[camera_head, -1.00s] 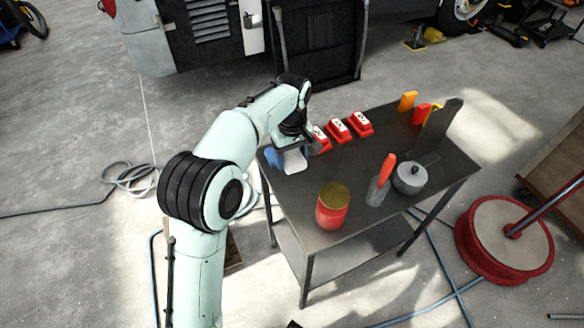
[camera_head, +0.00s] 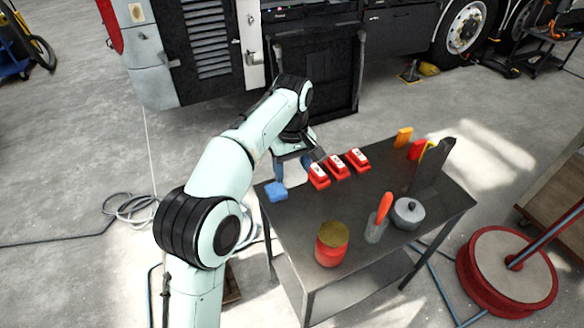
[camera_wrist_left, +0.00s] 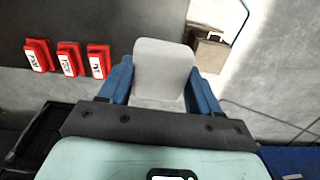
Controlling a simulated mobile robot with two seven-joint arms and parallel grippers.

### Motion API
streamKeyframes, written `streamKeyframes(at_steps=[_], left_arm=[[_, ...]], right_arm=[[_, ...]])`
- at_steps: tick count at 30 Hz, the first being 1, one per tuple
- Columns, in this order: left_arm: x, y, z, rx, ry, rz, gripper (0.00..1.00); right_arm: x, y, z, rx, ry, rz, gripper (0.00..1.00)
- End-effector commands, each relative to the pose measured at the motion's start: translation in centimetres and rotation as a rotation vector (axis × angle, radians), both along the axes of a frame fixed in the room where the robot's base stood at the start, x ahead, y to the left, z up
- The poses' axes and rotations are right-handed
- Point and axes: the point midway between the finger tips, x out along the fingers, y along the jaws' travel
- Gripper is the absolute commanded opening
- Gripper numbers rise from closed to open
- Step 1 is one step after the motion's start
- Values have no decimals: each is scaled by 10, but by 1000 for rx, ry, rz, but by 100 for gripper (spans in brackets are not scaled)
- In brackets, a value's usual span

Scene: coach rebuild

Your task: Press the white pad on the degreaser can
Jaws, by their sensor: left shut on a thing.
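My left gripper (camera_head: 292,166) is shut on a white pad (camera_head: 295,175), near the table's left end. In the left wrist view the pad (camera_wrist_left: 163,70) stands between the blue fingers, and the gripper (camera_wrist_left: 161,90) grips its two sides. Whether the pad clears the tabletop is hard to tell. A red can with a dull yellow-brown top (camera_head: 331,248) stands at the table's near edge, apart from the pad; it looks like the degreaser can, but no label is readable. My right gripper is not in view.
A dark upright plate (camera_head: 433,168) stands at right.

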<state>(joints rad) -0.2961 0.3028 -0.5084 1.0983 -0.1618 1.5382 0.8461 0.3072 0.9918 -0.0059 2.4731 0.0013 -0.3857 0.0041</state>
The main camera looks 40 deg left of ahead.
Motion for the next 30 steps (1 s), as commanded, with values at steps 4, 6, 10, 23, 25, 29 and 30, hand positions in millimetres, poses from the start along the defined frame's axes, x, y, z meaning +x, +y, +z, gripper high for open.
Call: streamKeyframes(at_steps=[4,6,10,23,25,29,30], left_arm=[[0,-1,0,-1,0,0,38],[0,-6,-1,-4,5,3,38],[-1,-29,-5,-14,18,11,38],[-21,-136,-10,-4,6,4,38],[-24,-144,-10,-1,2,2,38],[-26,-148,-15,0,0,1,38],[-27,-149,-17,0,0,1,38]], right_arm=[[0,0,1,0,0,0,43],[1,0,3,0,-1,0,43],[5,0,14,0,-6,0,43],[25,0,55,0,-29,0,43],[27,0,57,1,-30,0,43],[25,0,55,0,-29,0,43],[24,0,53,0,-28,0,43]])
